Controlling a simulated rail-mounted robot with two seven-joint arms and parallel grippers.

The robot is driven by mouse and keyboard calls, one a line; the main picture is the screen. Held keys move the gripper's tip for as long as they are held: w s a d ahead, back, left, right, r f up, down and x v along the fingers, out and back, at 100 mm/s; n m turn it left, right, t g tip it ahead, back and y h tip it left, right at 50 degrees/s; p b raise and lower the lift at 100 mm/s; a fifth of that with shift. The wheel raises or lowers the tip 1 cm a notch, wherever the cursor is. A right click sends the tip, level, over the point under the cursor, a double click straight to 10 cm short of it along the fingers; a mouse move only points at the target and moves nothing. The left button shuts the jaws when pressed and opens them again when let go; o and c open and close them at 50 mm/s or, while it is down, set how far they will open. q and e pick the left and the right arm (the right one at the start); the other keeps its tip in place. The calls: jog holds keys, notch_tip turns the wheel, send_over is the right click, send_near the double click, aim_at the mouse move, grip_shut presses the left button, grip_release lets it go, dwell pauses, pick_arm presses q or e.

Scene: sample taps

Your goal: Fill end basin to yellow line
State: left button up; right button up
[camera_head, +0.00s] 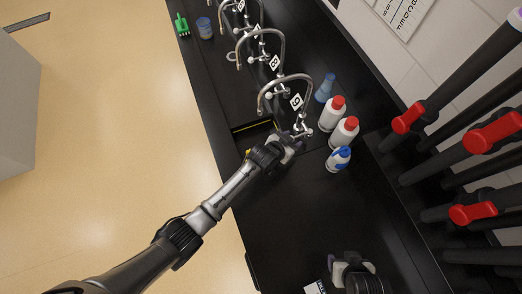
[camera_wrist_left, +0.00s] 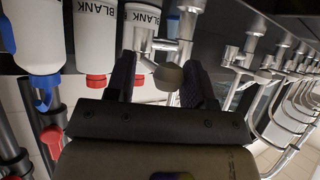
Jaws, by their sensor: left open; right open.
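My left gripper (camera_head: 296,142) is at the base of this tap, open. In the left wrist view, a grey round tap knob (camera_wrist_left: 168,76) sits between the open fingers. My right gripper (camera_head: 350,262) is open and empty over the near counter.
Two white bottles with red caps (camera_head: 332,114) and a blue-and-white bottle (camera_head: 338,159) stand close right of the left gripper. A blue bottle (camera_head: 325,88) stands behind them. More taps (camera_head: 262,45) run along the black counter (camera_head: 290,215). The near counter is mostly clear.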

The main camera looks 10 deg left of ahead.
pick_arm(q)
jog(key=s+d, duration=0.1)
jog(key=d+p, duration=0.1)
jog(key=shift+s+d+r, duration=0.1)
jog(key=shift+s+d, duration=0.9)
jog(key=shift+d, duration=0.3)
dwell(5.8)
dwell(0.7)
